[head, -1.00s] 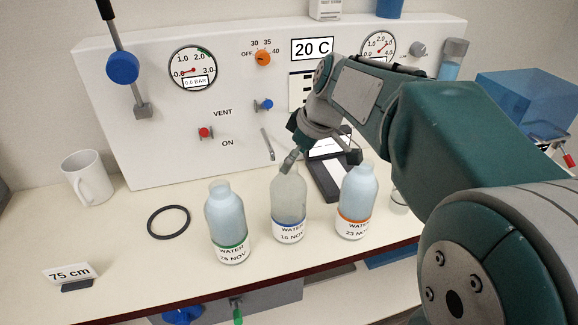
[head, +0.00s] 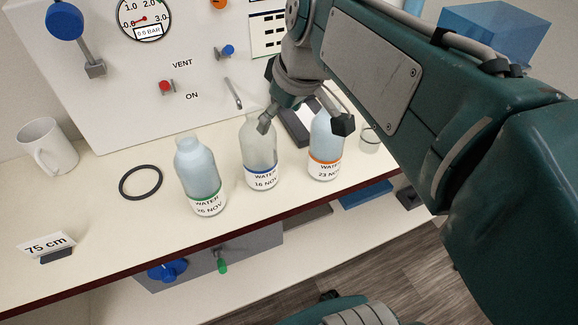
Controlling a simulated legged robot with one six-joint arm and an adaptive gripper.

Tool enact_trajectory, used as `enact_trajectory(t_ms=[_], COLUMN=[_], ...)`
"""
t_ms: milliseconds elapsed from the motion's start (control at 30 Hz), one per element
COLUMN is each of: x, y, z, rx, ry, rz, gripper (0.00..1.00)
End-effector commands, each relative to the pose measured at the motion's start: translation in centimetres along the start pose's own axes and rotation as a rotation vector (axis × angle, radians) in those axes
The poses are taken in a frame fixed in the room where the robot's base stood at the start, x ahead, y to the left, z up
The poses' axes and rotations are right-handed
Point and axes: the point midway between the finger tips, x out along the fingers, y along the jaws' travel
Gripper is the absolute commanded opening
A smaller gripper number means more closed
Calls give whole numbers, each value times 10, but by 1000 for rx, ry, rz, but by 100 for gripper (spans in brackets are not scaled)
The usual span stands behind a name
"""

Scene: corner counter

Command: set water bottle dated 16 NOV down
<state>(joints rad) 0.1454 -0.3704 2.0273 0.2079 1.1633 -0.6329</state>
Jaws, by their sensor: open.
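The water bottle dated 16 NOV (head: 262,155), greyish and clear with a blue-banded label, stands upright on the counter between two other bottles. The bottle dated 26 NOV (head: 198,172), bluish with a green band, stands to its left. The bottle dated 23 NOV (head: 325,148), with an orange band, stands to its right. My gripper (head: 304,121) is open, its fingers spread. The left fingertip overlaps the 16 NOV bottle's upper part, and the right one overlaps the 23 NOV bottle's upper part. I cannot tell whether either touches.
A black ring (head: 141,195) lies on the counter, with a white mug (head: 45,146) and a 75 cm sign (head: 47,246) at the left. A small clear glass (head: 370,139) stands right of the bottles. A panel with gauge and knobs (head: 130,90) stands behind. The counter's front edge is close.

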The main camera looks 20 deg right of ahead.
Motion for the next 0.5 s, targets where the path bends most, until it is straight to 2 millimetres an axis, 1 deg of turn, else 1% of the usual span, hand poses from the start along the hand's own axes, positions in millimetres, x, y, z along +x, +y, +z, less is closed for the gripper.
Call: enact_trajectory(t_ms=[33,100,200,300,400,500], x=[4,12,25,37,45,48], y=[-12,-24,-38,-47,-51,-52], z=[17,40,70,92,105,109], rx=[50,136,247,330,380,399], ry=[7,22,52,82,102,109], rz=[28,69,118,148,164,169], gripper=[94,94,94,94,94,94])
